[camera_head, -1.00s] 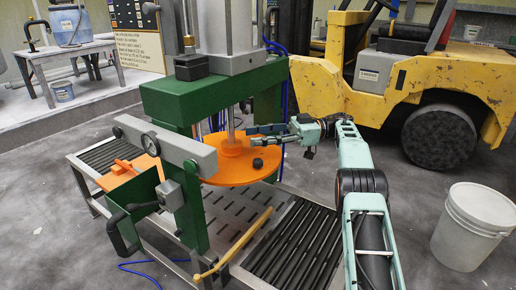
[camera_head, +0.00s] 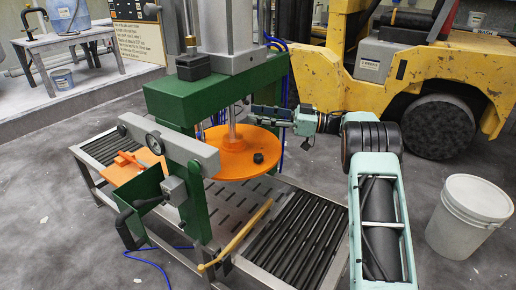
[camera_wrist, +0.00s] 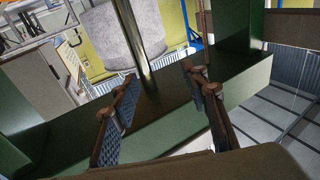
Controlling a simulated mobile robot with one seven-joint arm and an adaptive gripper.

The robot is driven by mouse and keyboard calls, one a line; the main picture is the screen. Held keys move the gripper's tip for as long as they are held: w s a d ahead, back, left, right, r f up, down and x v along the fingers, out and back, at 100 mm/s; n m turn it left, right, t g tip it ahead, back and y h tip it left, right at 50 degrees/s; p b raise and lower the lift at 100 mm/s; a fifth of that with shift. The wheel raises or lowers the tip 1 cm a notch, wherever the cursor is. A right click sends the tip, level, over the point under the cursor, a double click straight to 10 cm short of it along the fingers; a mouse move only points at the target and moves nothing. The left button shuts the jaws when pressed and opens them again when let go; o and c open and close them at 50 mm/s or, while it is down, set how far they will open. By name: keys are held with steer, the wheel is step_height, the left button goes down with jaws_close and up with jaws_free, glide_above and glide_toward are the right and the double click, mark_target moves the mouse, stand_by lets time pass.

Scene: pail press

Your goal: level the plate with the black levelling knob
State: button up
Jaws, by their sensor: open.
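The orange round plate (camera_head: 233,165) hangs on a steel rod (camera_head: 232,125) inside the green press frame (camera_head: 215,82). I cannot tell its tilt exactly. The black levelling knob (camera_head: 258,158) sits on its top near the right front edge. My gripper (camera_head: 258,115) is open and empty. It points left, above and behind the knob at the plate's far right, apart from it. In the wrist view my two fingers (camera_wrist: 158,76) are spread, with a steel rod (camera_wrist: 132,40) beyond them. The plate and knob do not show there.
A roller conveyor (camera_head: 295,238) with a yellow bar (camera_head: 240,236) lies in front of the press. A white pail (camera_head: 465,222) stands on the floor at right. A yellow forklift (camera_head: 380,80) is behind. Green frame posts stand close around the plate.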

steer(key=m+t+p, duration=0.2)
steer(key=t, duration=0.1)
steer(key=m+t+h+p, duration=0.4)
steer(key=m+h+p, duration=0.2)
steer(key=h, duration=0.3)
glide_toward(259, 155)
steer(key=b+x, duration=0.1)
steer(key=x, duration=0.9)
steer(key=shift+a+b, duration=0.15)
steer(key=shift+b, duration=0.2)
steer(key=shift+c, duration=0.2)
jaws_close()
steer(key=shift+r+n+g+p, duration=0.15)
steer(key=shift+n+g+p, duration=0.15)
steer(key=shift+n+p, duration=0.55)
steer(key=shift+f+g+y+p, duration=0.2)
steer(key=shift+g+y+p, duration=0.1)
steer(key=shift+y+p, duration=0.35)
